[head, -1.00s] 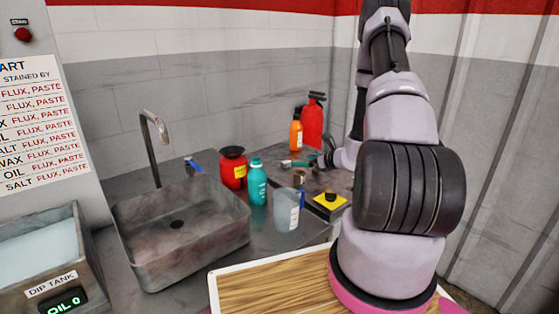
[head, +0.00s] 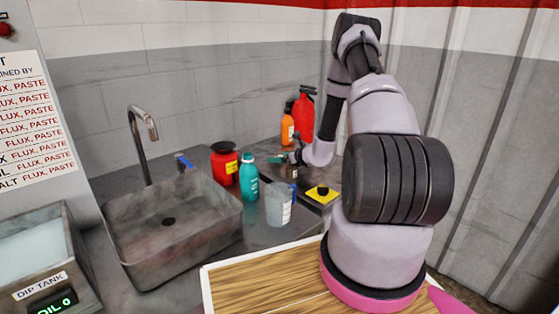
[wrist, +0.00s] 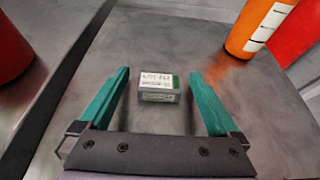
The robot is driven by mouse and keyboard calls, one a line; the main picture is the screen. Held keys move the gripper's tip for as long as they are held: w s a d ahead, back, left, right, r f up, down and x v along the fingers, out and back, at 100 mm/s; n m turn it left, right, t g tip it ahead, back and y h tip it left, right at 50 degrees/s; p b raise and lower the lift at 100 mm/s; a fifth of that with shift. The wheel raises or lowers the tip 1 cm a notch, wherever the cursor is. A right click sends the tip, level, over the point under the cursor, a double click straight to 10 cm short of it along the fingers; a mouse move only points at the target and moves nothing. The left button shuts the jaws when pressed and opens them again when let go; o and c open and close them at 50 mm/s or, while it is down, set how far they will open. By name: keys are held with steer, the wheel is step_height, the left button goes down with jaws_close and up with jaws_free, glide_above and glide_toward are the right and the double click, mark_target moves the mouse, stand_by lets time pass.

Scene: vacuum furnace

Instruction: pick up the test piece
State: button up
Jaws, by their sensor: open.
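A small grey block with a white handwritten label and a green end, which looks like the test piece (wrist: 158,87), lies flat on the grey metal surface in the wrist view. My gripper (wrist: 160,74) is open, with one green finger to the left of the block and one to the right. There is a visible gap on both sides, and neither finger appears to touch it. In the head view my gripper (head: 276,159) is small, at the back of the counter near the orange bottle. I cannot make out the block there.
An orange bottle (head: 288,128) and a red extinguisher (head: 305,115) stand behind my gripper. A sink (head: 168,232) is left. The surface around the block is clear.

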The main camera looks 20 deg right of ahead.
steer(key=c, duration=1.4)
jaws_close()
steer(key=shift+r, duration=0.15)
